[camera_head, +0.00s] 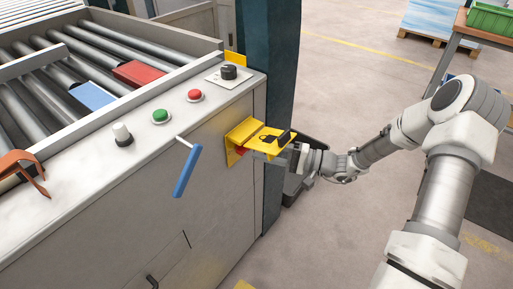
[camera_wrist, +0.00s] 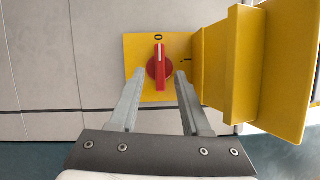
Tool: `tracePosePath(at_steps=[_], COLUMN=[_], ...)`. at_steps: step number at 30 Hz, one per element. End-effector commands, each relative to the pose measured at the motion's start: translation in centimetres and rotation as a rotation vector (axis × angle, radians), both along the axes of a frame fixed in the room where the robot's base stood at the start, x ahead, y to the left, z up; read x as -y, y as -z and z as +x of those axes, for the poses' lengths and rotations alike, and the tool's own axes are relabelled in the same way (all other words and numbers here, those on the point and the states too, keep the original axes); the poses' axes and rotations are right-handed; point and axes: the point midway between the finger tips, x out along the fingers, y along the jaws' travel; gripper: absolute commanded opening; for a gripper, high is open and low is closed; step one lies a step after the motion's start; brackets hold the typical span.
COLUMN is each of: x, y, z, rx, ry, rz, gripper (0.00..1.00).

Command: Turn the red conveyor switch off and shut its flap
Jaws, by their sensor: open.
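The red conveyor switch (camera_wrist: 158,68) sits on a yellow plate (camera_wrist: 135,48) in the wrist view. Its grip and white line point at the 0 mark at the picture's top; another mark lies to the right. In the head view only a bit of red (camera_head: 240,150) shows below the flap. The yellow flap (camera_head: 262,135) is open and stands out from the machine side; in the wrist view (camera_wrist: 245,65) it rises right of the switch. My gripper (camera_wrist: 160,74) is open, its fingertips on either side of the switch. I cannot tell whether they touch it.
A blue-handled lever (camera_head: 187,170) juts from the machine side left of the flap. Red (camera_head: 194,95) and green (camera_head: 160,116) buttons and a black knob (camera_head: 228,72) sit on the top edge.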

Motion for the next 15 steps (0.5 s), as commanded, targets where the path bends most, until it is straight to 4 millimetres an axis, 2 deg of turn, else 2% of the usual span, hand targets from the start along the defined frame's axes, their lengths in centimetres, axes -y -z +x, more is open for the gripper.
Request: tracePosePath(at_steps=[9,15], x=[7.6,11.8], y=[0.2,0.4], z=[-2.0,-3.2], rx=[-0.002,-0.002], ry=[0.007,0.005], rz=[-0.001,-0.001], gripper=[0.47,0.47])
